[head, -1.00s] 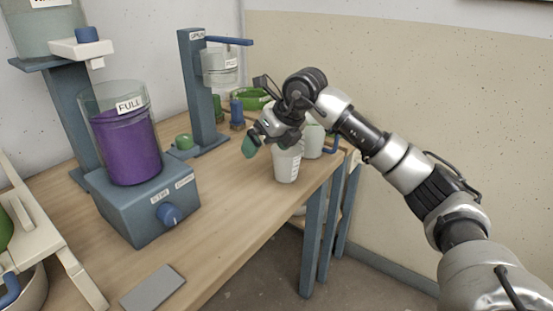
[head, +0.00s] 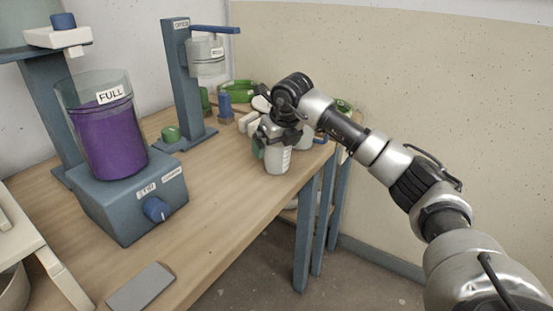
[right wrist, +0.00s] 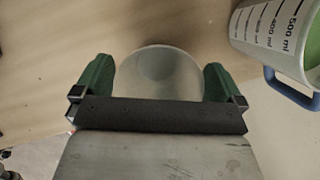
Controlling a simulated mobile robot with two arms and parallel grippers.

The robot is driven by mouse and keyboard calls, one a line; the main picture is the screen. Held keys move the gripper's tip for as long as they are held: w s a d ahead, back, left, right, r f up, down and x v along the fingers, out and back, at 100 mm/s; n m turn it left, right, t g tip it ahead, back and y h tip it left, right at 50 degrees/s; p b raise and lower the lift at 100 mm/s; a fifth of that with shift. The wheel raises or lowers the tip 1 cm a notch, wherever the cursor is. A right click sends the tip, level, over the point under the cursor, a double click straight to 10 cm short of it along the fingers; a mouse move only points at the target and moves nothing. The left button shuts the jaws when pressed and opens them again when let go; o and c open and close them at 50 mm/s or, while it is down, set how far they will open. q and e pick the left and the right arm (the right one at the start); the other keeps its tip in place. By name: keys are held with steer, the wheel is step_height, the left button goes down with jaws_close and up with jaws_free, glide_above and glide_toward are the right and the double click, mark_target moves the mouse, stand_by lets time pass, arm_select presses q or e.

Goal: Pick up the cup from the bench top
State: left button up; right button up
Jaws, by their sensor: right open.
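The cup (head: 278,161) is a pale, whitish vessel with small dark marks on its side. It stands upright on the wooden bench top (head: 222,190) near its right edge. My right gripper (head: 271,141) is at the cup's upper part and hides some of it in the head view. In the right wrist view the cup's round opening (right wrist: 158,72) lies between the two green fingertips of my right gripper (right wrist: 157,80). The gripper is open, with a finger on each side of the cup. I cannot tell whether they touch it. My left gripper is not in view.
A measuring jug (right wrist: 268,32) with a blue handle and green contents stands close beside the cup. A blue stand (head: 183,85) and a mixer with a purple-filled container (head: 108,140) are to the left. A grey plate (head: 142,287) lies in front.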

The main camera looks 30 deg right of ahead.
steer(key=shift+w+f, duration=0.15)
steer(key=shift+f, duration=0.15)
steer(key=shift+c, duration=0.5)
steer(key=c, duration=0.7)
steer(key=shift+c, duration=0.2)
